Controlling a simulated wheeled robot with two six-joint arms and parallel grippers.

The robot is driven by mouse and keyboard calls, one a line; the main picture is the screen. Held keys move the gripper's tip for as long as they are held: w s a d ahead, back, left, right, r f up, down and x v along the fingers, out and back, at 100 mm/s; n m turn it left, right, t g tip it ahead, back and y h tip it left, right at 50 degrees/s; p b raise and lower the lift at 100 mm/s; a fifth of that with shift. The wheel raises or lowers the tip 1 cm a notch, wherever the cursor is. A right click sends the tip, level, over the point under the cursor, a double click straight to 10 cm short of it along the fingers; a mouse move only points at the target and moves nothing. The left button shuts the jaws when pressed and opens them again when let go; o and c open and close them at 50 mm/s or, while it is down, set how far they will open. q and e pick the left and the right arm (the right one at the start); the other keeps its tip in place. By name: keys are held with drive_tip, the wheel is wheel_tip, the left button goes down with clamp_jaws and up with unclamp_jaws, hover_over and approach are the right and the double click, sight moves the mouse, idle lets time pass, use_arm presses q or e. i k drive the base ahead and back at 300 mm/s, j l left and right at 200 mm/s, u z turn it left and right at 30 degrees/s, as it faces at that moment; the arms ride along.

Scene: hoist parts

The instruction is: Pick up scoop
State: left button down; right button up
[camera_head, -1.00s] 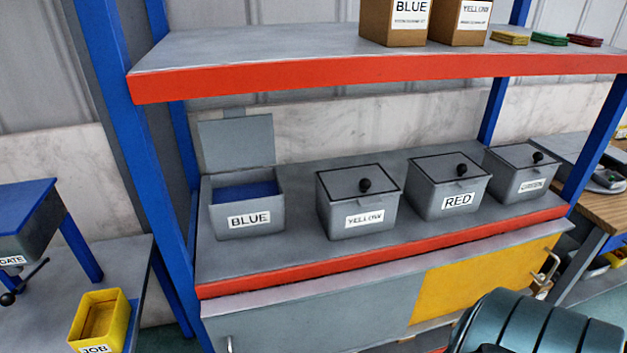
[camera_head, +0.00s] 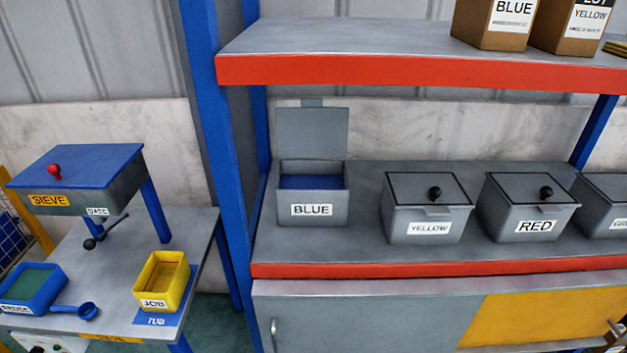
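A blue scoop (camera_head: 87,311) lies at the front left of the grey table on the left. Its round bowl is on the right and its handle runs left towards a blue tray (camera_head: 33,288) with a green inside. I cannot tell whether the handle touches the tray. Neither of my grippers is in view.
A yellow JOB tub (camera_head: 162,281) stands right of the scoop on the grey table (camera_head: 115,269). Behind is a blue SIEVE box (camera_head: 78,178) on legs with a gate lever. A blue post (camera_head: 214,150) and shelf with an open BLUE bin (camera_head: 312,208) and lidded bins stand right.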

sight(88, 311)
drive_tip(key=u, duration=1.65)
drive_tip(key=i+j+z, duration=0.15)
drive_tip(key=z, duration=0.25)
drive_tip(key=i+j+z, duration=0.15)
drive_tip(key=z, duration=0.25)
drive_tip(key=j+z, duration=0.4)
drive_tip(key=i+j+z, duration=0.2)
drive_tip(key=j, duration=0.75)
drive_tip(key=i+j+z, duration=0.2)
drive_tip(key=j, duration=0.7)
drive_tip(key=j+z, duration=0.2)
drive_tip(key=j, duration=0.75)
